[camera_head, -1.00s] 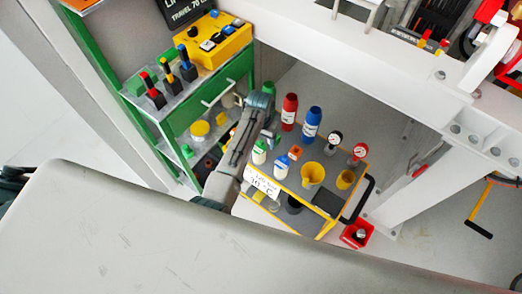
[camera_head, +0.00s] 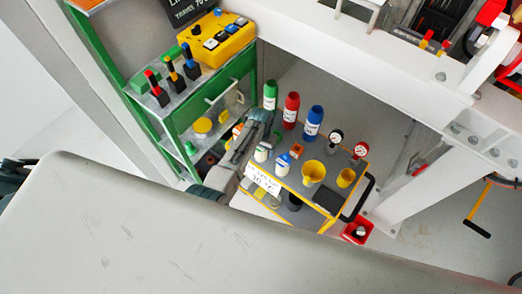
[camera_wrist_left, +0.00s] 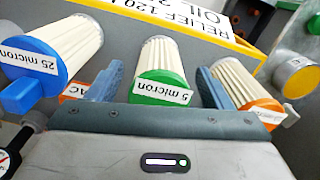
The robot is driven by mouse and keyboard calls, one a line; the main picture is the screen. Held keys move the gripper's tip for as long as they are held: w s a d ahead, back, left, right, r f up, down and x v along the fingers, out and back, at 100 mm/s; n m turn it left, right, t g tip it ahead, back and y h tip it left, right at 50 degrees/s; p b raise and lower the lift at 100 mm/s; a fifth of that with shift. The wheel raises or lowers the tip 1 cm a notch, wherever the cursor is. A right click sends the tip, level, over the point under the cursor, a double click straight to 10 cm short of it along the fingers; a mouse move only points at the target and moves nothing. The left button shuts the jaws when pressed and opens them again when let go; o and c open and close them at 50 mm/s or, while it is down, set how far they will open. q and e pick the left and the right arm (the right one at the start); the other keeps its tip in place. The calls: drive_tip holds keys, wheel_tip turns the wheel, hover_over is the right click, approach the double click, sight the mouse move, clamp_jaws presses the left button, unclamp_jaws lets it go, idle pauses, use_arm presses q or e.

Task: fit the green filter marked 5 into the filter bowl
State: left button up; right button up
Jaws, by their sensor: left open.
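The green filter (camera_wrist_left: 162,75) has a pleated pale body and a green cap marked "5 micron". It is in the middle of the left wrist view, cap towards the camera. My left gripper (camera_wrist_left: 158,86) is open, with one finger on each side of this filter; I cannot tell whether they touch it. In the head view my left gripper (camera_head: 260,118) is over the back left of the cart, its fingertips unclear. A blue filter (camera_wrist_left: 50,60) marked "25 micron" is to the left and an orange filter (camera_wrist_left: 245,88) to the right. I cannot pick out the filter bowl surely.
The cart (camera_head: 330,222) carries a green bottle (camera_head: 270,95), a red bottle (camera_head: 291,110), a blue bottle (camera_head: 313,122), yellow cups (camera_head: 312,172) and gauges (camera_head: 335,137). A green rack (camera_head: 222,85) stands left, a white beam (camera_head: 350,58) behind. A yellow-edged printed panel (camera_wrist_left: 195,25) lies beyond the filters.

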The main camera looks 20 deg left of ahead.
use_arm(q)
drive_tip(key=c, duration=1.1)
drive_tip(key=shift+c, duration=0.2)
drive_tip(key=shift+r, duration=0.1)
